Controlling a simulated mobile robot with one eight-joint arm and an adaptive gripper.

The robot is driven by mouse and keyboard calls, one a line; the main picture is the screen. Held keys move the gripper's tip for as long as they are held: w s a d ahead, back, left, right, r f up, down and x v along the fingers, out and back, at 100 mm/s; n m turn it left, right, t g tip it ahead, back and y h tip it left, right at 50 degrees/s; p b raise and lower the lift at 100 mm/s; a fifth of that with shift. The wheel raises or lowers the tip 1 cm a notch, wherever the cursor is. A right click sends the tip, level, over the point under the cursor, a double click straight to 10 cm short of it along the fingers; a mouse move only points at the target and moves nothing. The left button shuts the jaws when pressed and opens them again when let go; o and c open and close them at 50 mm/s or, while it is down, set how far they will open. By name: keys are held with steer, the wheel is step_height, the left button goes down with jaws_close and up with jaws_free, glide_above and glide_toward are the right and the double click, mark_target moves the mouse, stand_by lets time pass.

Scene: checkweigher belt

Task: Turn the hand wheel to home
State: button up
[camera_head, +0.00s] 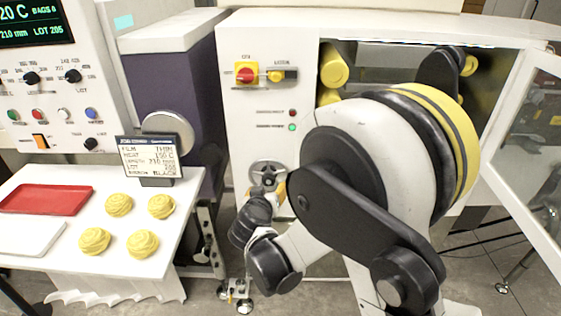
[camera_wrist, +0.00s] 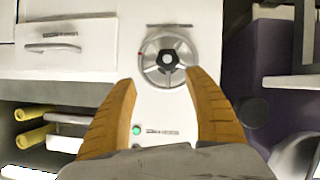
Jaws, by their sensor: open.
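The hand wheel (camera_wrist: 166,57) is a grey spoked wheel with a dark hub on the white cabinet front. A small red mark shows on the left of its rim in the wrist view. In the head view the wheel (camera_head: 267,171) is partly hidden by my wrist. My gripper (camera_wrist: 162,77) is open, its two tan fingers spread on either side of the wheel's lower part in the wrist view. Nothing is between the fingers except the view of the wheel; I cannot tell whether they touch it. In the head view my gripper (camera_head: 268,189) is mostly hidden.
A red-and-yellow switch (camera_head: 246,74) and a green lamp (camera_head: 292,127) are on the cabinet front. An open glazed door (camera_head: 528,150) stands at the right.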

mark_target(268, 182)
steer(key=shift+t, duration=0.3)
steer(key=b+x, duration=0.1)
steer(key=x, duration=0.2)
steer(key=a+b+x, duration=0.1)
steer(key=x, duration=0.3)
steer(key=f+b+x, duration=0.1)
steer(key=x, duration=0.3)
steer(key=shift+s+a, duration=0.2)
steer(key=shift+a, duration=0.05)
steer(key=shift+w+f+b, duration=0.15)
steer(key=shift+w+b, duration=0.15)
steer(key=shift+w, duration=0.4)
jaws_close()
